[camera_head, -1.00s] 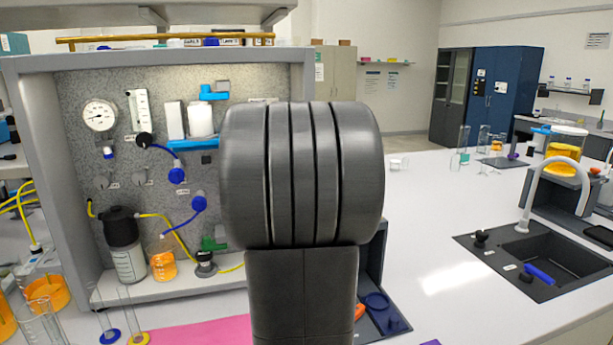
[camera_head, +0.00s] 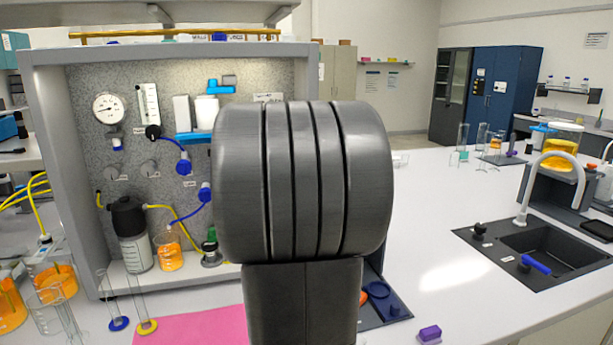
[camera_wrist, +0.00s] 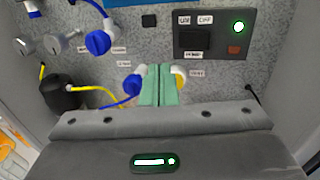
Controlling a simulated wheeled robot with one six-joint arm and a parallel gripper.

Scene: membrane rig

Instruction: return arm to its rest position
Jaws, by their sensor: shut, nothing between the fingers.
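My arm's dark grey link fills the middle of the head view and hides my gripper there. In the wrist view the green fingers of my gripper (camera_wrist: 158,84) are pressed together with nothing between them. They point toward the speckled panel of the membrane rig (camera_head: 85,80), which also shows in the wrist view (camera_wrist: 140,32). A blue knob (camera_wrist: 134,84) shows just left of the fingertips and a yellow knob (camera_wrist: 180,80) just right. I cannot tell how far the fingers are from the panel.
A purple block (camera_head: 430,334) is near the front edge. The counter right of my arm is largely clear up to the sink (camera_head: 550,250).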

